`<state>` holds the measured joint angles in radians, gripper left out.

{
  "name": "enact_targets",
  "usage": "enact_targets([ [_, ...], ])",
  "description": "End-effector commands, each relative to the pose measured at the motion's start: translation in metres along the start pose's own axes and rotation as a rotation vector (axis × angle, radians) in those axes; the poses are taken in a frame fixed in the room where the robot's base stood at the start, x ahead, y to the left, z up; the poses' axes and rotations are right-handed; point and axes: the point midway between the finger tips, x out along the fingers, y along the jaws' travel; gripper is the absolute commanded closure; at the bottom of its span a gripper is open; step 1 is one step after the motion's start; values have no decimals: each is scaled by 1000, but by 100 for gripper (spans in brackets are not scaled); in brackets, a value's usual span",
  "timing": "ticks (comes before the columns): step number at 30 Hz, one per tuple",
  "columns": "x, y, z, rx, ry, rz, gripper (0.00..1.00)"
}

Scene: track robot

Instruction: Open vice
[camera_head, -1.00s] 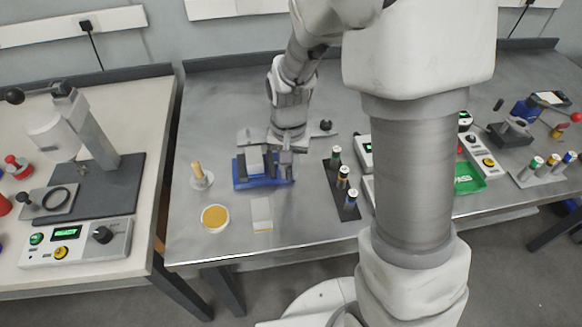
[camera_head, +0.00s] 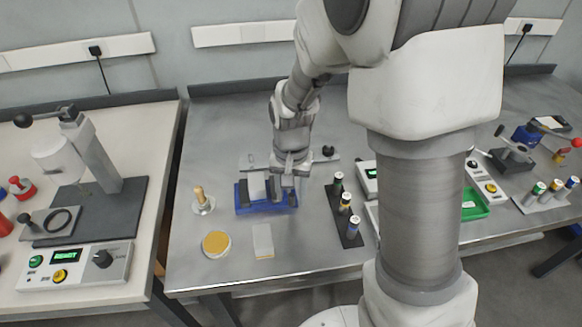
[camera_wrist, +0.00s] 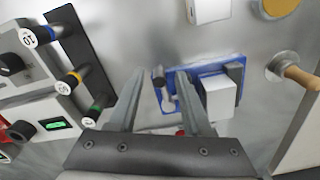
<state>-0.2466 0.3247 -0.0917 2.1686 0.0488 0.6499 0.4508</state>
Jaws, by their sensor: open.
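The vice (camera_head: 243,203) has a blue base and stands on the middle metal table. Its blue base (camera_wrist: 205,72) also shows in the wrist view, with a pale block (camera_wrist: 221,100) beside a dark grey jaw (camera_wrist: 236,74). I cannot tell whether that block is a jaw or a clamped piece. My gripper (camera_head: 288,172) is at the right part of the vice, pointing down. In the wrist view my gripper (camera_wrist: 161,74) is open, with a small dark cylindrical vice part (camera_wrist: 158,78) showing between its fingertips. Whether they touch it cannot be told.
A wooden-handled tool on a round base (camera_head: 202,203) stands left of the vice. A yellow-topped round dish (camera_head: 216,244) and a pale flat block (camera_head: 262,241) lie in front. A dark rack (camera_head: 347,232) with labelled cylinders is to the right. A press (camera_head: 88,155) stands on the left table.

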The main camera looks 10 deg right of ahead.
Motion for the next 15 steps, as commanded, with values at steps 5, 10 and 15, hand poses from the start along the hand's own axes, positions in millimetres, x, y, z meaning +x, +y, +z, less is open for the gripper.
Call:
enact_targets([
  [5,-38,-1,-1,-1,6,-3,51],
  [10,-81,-1,-1,0,7,-4,51],
  [15,-121,0,-1,1,6,-3,51],
])
